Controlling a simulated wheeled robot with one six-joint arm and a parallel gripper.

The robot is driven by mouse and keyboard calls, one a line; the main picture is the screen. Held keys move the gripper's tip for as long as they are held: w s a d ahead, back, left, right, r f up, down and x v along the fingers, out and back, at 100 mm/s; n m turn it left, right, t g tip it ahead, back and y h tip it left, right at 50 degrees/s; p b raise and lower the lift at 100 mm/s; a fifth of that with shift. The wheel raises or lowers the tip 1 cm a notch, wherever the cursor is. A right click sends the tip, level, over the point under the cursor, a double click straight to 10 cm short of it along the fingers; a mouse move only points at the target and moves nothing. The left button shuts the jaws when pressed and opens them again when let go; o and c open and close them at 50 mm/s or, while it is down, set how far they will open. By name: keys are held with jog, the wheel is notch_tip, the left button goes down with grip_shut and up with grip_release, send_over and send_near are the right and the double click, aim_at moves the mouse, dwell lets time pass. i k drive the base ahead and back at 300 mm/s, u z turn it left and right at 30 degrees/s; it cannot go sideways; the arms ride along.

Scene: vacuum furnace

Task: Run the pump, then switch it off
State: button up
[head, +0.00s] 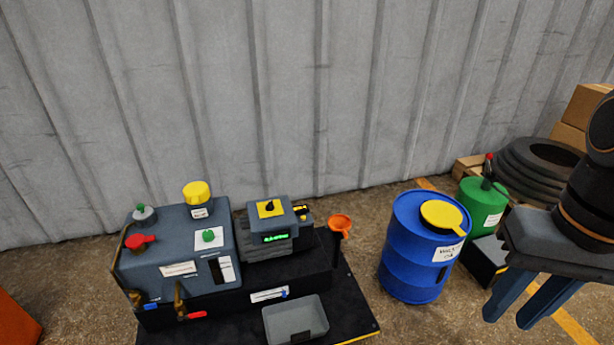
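The pump (178,265) is a blue-grey block on a black base at the lower left. A yellow cap (197,192), a red handle (140,242) and a green knob on a white plate (208,237) sit on its top. The motor box (268,222) beside it carries a black rotary switch on a yellow plate (270,208). A small display (275,238) on its front glows green; its text is too small to read. My gripper (509,320) has two blue fingers, apart and empty, at the lower right, well away from the pump.
A blue drum (415,262) with a yellow lid stands between the pump and my gripper. An orange funnel (340,224) rises beside the motor. A grey tray (296,322) lies in front. A green can (482,205), tyres (535,165) and cartons (585,105) stand at right.

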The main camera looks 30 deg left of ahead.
aim_at(270, 207)
jog(key=u, duration=0.4)
jog(key=i, duration=0.65)
jog(key=u, duration=0.8)
jog(key=i, duration=0.35)
jog(key=u, duration=0.3)
